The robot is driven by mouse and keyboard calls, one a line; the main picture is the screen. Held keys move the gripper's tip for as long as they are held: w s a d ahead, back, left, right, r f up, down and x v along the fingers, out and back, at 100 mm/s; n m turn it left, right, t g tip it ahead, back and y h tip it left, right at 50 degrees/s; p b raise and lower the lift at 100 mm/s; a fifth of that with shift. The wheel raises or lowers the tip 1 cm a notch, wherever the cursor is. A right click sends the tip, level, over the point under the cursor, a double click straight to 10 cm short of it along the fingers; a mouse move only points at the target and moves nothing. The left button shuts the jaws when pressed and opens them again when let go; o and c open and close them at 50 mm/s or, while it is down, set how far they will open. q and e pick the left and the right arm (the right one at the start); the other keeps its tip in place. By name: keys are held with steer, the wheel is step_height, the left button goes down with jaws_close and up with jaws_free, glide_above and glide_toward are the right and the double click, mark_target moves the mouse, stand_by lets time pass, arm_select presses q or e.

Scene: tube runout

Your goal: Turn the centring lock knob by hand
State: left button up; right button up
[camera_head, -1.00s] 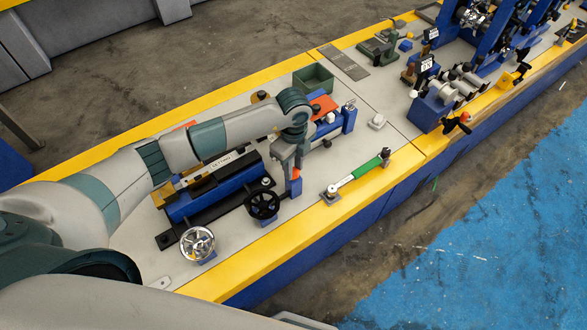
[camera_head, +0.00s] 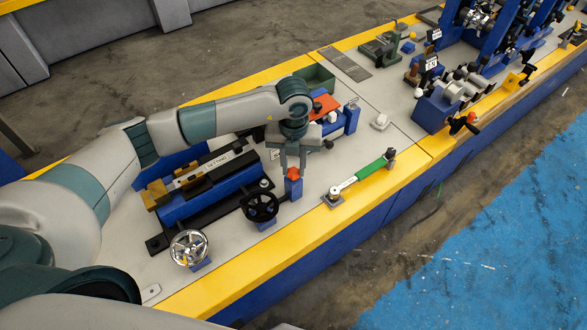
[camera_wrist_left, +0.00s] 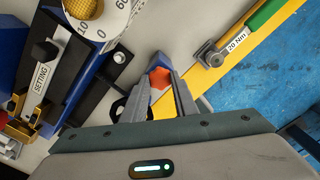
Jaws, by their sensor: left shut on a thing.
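The centring lock knob is an orange-red knob (camera_head: 293,173) on a short blue post, standing on the grey bench top in the head view. My left gripper (camera_head: 293,168) points down at it from above, with one finger on each side. In the left wrist view the orange knob (camera_wrist_left: 159,78) shows between the two grey fingers (camera_wrist_left: 160,88). The fingers are shut on it, and they partly hide its sides and post. My right gripper is in neither view.
A black handwheel (camera_head: 259,206) and a chrome handwheel (camera_head: 188,247) stand to the left. A blue slide unit labelled SETTING (camera_head: 226,192) lies behind them. A green-handled torque wrench (camera_head: 362,177) lies to the right.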

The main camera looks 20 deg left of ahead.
arm_select(q)
steer(key=o, duration=0.8)
steer(key=shift+r+p, duration=0.65)
steer(key=shift+r, duration=0.35)
